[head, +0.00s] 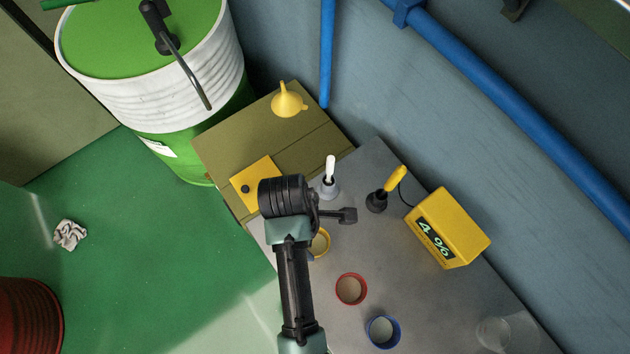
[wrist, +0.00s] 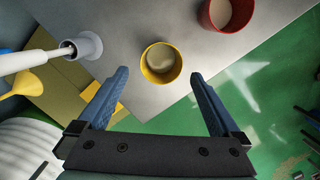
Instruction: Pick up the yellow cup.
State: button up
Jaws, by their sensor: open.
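The yellow cup (wrist: 161,63) stands upright on the grey cart top, seen from above in the wrist view. It has a pale inside. In the head view the yellow cup (head: 320,243) is partly hidden behind my arm. My gripper (wrist: 162,80) is open and empty in the wrist view. Its two blue-grey fingers point toward the cup, one to each side, with the cup a little beyond the fingertips. In the head view my gripper (head: 345,215) is above the cart near the cup, its fingers mostly hidden.
A red cup (head: 351,289) and a blue cup (head: 383,331) stand nearby on the cart top (head: 440,300). A clear cup (head: 493,334) is farther right. A white-handled tool in a grey holder (head: 329,185), a yellow-handled tool (head: 380,195) and a yellow display box (head: 448,228) stand behind.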

send_over(318, 247)
jog(key=f, duration=0.8)
jog(key=shift+w+a+f+p, duration=0.1)
jog(key=shift+a+f+p, duration=0.1)
jog(key=shift+a+p, duration=0.15)
jog(key=c, duration=1.2)
jog(key=shift+r, duration=0.2)
jog(key=w+r+m, duration=0.2)
jog(key=r+m, duration=0.2)
jog(key=m, duration=0.1)
jog(key=w+r+m+g+y, duration=0.1)
jog(key=w+r+m, duration=0.2)
jog(key=r+m, duration=0.2)
jog(key=w+r+m, duration=0.2)
jog(key=r+m, duration=0.3)
jog(key=m, duration=0.1)
jog(key=shift+w+r+g+y+b, duration=0.1)
jog(key=shift+w+g+y+b, duration=0.1)
jog(key=shift+g+y+b, duration=0.15)
